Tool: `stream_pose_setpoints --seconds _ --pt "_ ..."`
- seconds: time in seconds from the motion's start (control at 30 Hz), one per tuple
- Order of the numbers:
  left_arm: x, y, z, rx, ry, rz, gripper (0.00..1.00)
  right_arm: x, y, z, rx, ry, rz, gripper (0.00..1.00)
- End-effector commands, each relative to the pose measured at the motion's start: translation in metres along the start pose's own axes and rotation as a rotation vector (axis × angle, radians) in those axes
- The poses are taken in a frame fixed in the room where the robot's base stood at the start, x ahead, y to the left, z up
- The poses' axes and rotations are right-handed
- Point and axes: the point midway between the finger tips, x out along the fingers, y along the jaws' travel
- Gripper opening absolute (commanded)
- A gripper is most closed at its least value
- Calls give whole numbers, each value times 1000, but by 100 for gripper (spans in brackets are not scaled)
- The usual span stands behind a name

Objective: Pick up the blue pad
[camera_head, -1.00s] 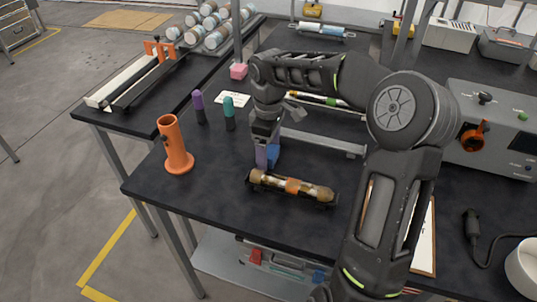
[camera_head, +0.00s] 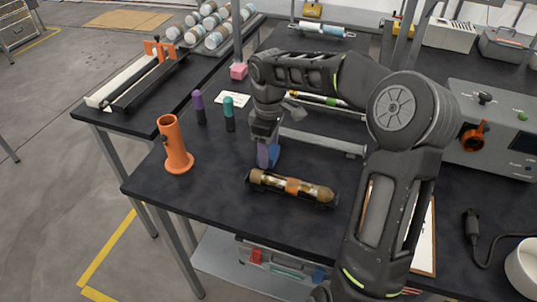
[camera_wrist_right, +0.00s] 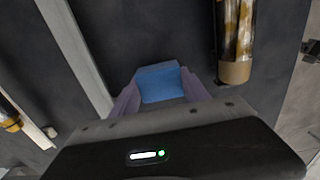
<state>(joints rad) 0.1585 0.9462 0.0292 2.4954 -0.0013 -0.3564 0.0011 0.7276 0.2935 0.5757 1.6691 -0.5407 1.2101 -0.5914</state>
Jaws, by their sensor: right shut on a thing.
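The blue pad (camera_wrist_right: 160,84) sits between the two purple fingers of my right gripper (camera_wrist_right: 161,95) in the right wrist view. The fingers press on it from both sides, so the gripper is shut on it. In the head view my right gripper (camera_head: 266,155) points down over the black table, and the blue pad (camera_head: 275,154) shows partly behind a finger. I cannot tell whether the pad still touches the table. My left gripper is not in view.
A brown and gold cylinder in a dark cradle (camera_head: 291,187) lies just in front of the gripper. An orange tube holder (camera_head: 174,146), purple-topped (camera_head: 199,107) and teal-topped (camera_head: 229,113) bottles stand to the left. A grey bar (camera_head: 322,142) lies to the right.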

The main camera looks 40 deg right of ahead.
Motion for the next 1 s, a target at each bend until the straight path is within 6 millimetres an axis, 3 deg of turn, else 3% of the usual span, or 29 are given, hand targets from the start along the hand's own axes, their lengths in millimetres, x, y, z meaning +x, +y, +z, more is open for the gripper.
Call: stream_pose_setpoints --seconds 0.33,0.7,0.77,1.0 --pt "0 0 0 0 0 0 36 -9 0 -1 -1 1 2 16" --pt "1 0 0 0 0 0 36 -76 0 -1 -1 2 3 16" --pt "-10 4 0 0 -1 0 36 -91 0 -1 -2 1 1 16" --pt "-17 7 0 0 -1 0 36 -101 0 0 -1 0 -1 16"
